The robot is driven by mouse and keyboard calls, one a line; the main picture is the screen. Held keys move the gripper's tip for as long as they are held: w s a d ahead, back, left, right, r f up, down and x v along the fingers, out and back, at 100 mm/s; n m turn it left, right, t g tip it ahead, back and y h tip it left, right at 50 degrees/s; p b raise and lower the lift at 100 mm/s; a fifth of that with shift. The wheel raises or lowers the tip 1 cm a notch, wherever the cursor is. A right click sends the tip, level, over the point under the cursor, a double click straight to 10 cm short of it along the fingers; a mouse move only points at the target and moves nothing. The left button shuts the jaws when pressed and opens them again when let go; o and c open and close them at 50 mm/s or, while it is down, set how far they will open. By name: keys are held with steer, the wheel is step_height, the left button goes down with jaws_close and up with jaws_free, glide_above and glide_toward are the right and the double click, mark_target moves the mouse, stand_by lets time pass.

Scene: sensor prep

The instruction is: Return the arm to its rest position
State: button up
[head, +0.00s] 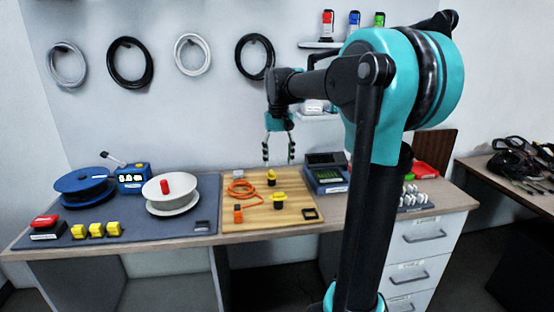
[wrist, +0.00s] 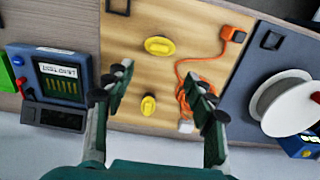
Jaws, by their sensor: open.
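My arm is teal and black and stands at the right of centre in the head view, bent at the elbow, with its forearm reaching left. My gripper (head: 278,148) hangs pointing down above the back of the wooden board (head: 240,217), clear of the bench. In the wrist view my gripper (wrist: 160,100) has its two fingers wide apart with nothing between them. Below it on the board are a yellow knob (wrist: 148,106) and another yellow piece (wrist: 160,46). Both lie apart from the fingers.
An orange cable (head: 241,190) lies on the board. A white spool (head: 171,196) and a blue spool (head: 84,188) stand on the dark mat at left. Coiled cables hang on the wall behind.

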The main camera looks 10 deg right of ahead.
steer(key=s+d+f, duration=0.1)
steer(key=s+f, duration=0.2)
steer(key=f, duration=0.1)
steer(key=s+d+f+t, duration=0.1)
steer(key=s+f, duration=0.3)
steer(key=f, duration=0.1)
steer(key=s+f+t, duration=0.1)
steer(key=s+f, duration=0.2)
steer(key=f, duration=0.1)
steer(key=shift+s+d+f, duration=0.25)
steer(key=shift+s+d, duration=0.1)
steer(key=shift+d, duration=0.05)
steer(key=s+d+f+t, duration=0.1)
steer(key=s+f+t, duration=0.1)
steer(key=s+f, duration=0.8)
steer(key=shift+s+d+f, duration=0.25)
steer(key=shift+s+f, duration=0.15)
steer(key=shift+s, duration=0.5)
steer(key=shift+c, duration=0.3)
